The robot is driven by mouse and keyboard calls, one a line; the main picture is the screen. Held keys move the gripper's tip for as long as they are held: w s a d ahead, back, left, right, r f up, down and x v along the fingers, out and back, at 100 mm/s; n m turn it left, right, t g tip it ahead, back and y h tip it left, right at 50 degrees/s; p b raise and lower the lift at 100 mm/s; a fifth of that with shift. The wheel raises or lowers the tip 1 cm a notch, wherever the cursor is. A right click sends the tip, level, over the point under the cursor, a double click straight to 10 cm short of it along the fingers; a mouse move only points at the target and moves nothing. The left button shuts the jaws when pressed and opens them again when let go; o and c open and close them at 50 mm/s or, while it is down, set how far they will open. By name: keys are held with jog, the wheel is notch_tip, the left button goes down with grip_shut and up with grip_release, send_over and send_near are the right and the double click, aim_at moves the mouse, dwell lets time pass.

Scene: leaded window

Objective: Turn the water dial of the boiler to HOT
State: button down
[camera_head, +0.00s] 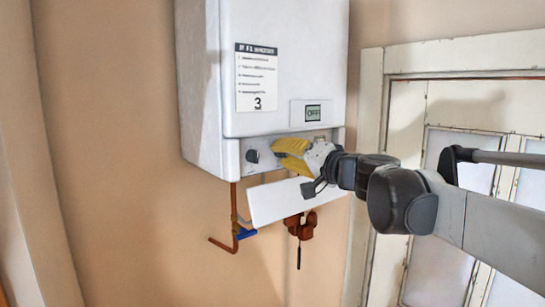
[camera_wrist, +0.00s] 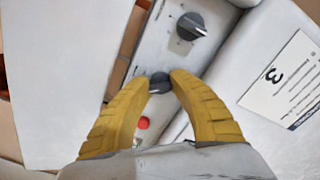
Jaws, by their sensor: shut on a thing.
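The white boiler (camera_head: 200,90) hangs on the wall, with a control strip along its bottom edge. A dark dial (camera_head: 252,155) sits at the left of the strip; it also shows clear of my fingers in the wrist view (camera_wrist: 192,25). My gripper (camera_head: 280,155) is at the strip to the right of that dial. In the wrist view its yellow fingers (camera_wrist: 165,82) are shut on a second dark dial (camera_wrist: 159,84), which they hide in the head view. I cannot read the dial markings, so I cannot tell which is the water dial or where it points.
A small display (camera_head: 313,113) reads OFF. A red button (camera_wrist: 144,122) is close to the held dial. A white flap (camera_head: 285,203) hangs below the strip, above copper pipes (camera_head: 234,215). A leaded window (camera_head: 455,150) is at the right.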

jog(key=m, duration=0.3)
jog(key=shift+m, duration=0.3)
jog(key=shift+r+m+b, duration=0.1)
jog(key=shift+m+b, duration=0.35)
jog(key=shift+m, duration=1.35)
jog(key=c, duration=1.1)
grip_release()
jog(key=shift+c, duration=0.2)
